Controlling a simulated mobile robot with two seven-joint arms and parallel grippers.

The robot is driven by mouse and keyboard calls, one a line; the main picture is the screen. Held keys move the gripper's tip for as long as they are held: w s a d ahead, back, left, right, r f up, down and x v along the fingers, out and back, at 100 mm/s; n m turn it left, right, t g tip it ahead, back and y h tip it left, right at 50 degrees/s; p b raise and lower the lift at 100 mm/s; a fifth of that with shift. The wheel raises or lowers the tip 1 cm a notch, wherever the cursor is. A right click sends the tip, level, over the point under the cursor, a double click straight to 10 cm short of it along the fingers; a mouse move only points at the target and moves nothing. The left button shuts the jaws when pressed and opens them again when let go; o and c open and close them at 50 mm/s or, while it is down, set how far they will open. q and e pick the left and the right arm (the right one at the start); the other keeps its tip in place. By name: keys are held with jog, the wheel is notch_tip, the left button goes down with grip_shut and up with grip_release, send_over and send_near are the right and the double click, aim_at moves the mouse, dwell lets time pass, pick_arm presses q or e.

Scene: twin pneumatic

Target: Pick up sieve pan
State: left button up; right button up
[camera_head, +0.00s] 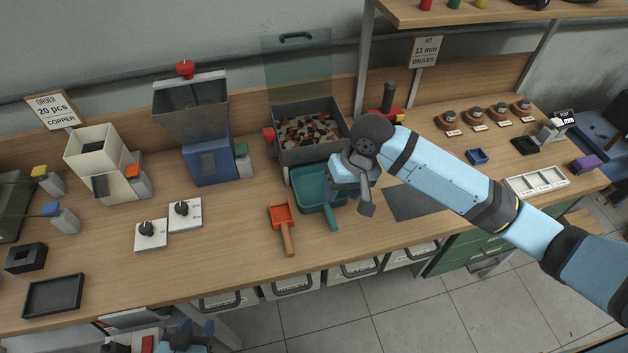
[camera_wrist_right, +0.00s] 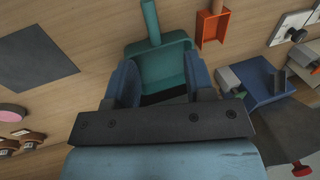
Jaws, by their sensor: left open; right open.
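The sieve pan appears to be the teal pan (camera_head: 310,184) with a teal handle, lying on the bench in front of the grey bin; its handle points to the front edge. My right gripper (camera_head: 350,188) is over the pan's right side and hides part of it. In the right wrist view the open right gripper (camera_wrist_right: 160,88) has its fingers on either side of the teal pan (camera_wrist_right: 163,62), with the handle pointing away; whether they touch it I cannot tell. My left gripper (camera_head: 190,332) is open and empty at the bottom edge, in front of the bench.
An orange scoop (camera_head: 283,219) lies just left of the pan. A grey bin (camera_head: 335,154) of mixed pieces stands behind it. A dark mat (camera_head: 415,203) lies to the right, partly under my right arm. White dial plates (camera_head: 151,236) are further left.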

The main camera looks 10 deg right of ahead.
aim_at(332, 217)
jog(key=shift+h, duration=0.3)
jog(key=f, duration=0.4)
jog(key=a+f, duration=0.1)
jog(key=f, duration=0.7)
jog(key=shift+w+a+p, duration=0.25)
jog(key=shift+a+p, duration=0.1)
grip_shut()
